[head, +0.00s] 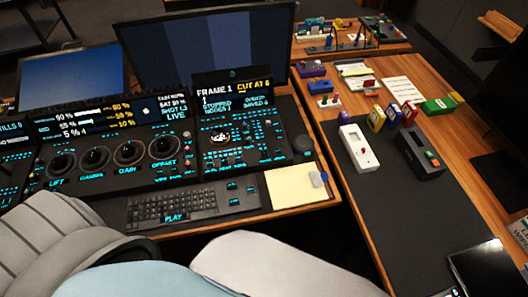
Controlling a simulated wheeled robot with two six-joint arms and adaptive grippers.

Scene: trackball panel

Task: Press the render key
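The trackball panel (112,180) stands on the desk at the left, with a row of dark trackballs labelled LIFT, GAMMA, GAIN and OFFSET. To its right is a key panel (262,152) with small cyan-lit keys and a screen (235,88) reading "FRAME 1", "CUT AT 6" and "STOPPED". In front lies a dark keyboard (190,202) with a lit "PLAY" label. The key captions are mostly too small to read, so I cannot tell which is the render key. Neither of my grippers is in view.
A yellow notepad (293,186) lies right of the keyboard. Monitors (210,42) stand behind the panels. A white device (357,148), a black device (420,155) and small coloured boxes (392,115) sit on the right desk. A grey ribbed padded shape (60,235) covers the lower left.

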